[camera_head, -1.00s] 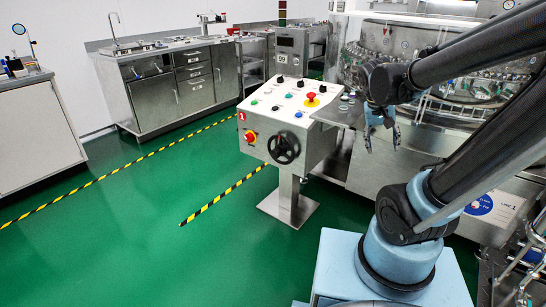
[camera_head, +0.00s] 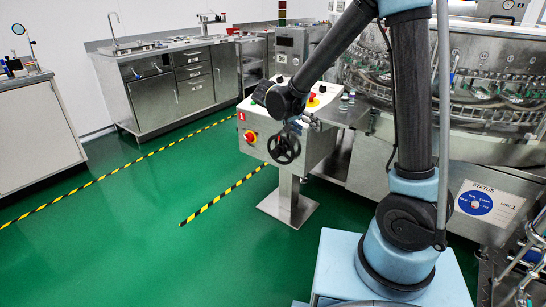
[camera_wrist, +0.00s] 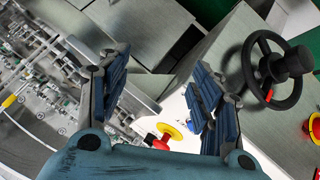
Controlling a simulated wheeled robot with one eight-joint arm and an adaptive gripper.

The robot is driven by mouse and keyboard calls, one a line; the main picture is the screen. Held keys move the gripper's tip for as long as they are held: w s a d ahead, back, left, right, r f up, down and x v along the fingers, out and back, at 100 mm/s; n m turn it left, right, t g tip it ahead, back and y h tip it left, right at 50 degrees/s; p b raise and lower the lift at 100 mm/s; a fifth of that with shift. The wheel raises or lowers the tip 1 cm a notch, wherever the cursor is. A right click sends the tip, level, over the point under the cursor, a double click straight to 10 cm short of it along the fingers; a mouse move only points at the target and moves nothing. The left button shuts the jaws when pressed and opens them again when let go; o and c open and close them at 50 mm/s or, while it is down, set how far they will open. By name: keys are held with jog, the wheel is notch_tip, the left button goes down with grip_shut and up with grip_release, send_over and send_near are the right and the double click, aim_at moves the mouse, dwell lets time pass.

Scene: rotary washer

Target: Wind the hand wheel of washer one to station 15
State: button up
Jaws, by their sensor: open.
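The black hand wheel (camera_head: 283,150) is on the front face of the white control box (camera_head: 225,140). In the wrist view the hand wheel (camera_wrist: 287,64) shows at the upper right, with a red mark on its rim. My gripper (camera_head: 301,124) is in front of the box, close above and right of the wheel in the head view. In the wrist view my gripper (camera_wrist: 160,85) has its blue-padded fingers spread apart with nothing between them. The wheel lies outside the fingers, to their right, with no contact visible. The washer (camera_head: 460,90) stands at the right. I cannot read its station.
A red stop button on yellow (camera_head: 313,101) is on the box's top panel, partly behind my arm. A red rotary switch (camera_head: 250,136) is left of the wheel. The green floor left of the box is clear.

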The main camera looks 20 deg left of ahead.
jog(key=s+a+f+t, duration=0.25)
jog(key=a+f, duration=0.25)
jog(key=a, duration=0.7)
jog(key=m+t, duration=0.2)
jog(key=t, duration=0.1)
send_near(273, 154)
jog(key=shift+g, duration=0.25)
jog(key=x, duration=0.9)
jog(key=shift+w+d, duration=0.2)
jog(key=shift+w, duration=0.15)
grip_shut()
jog(key=shift+a, duration=0.15)
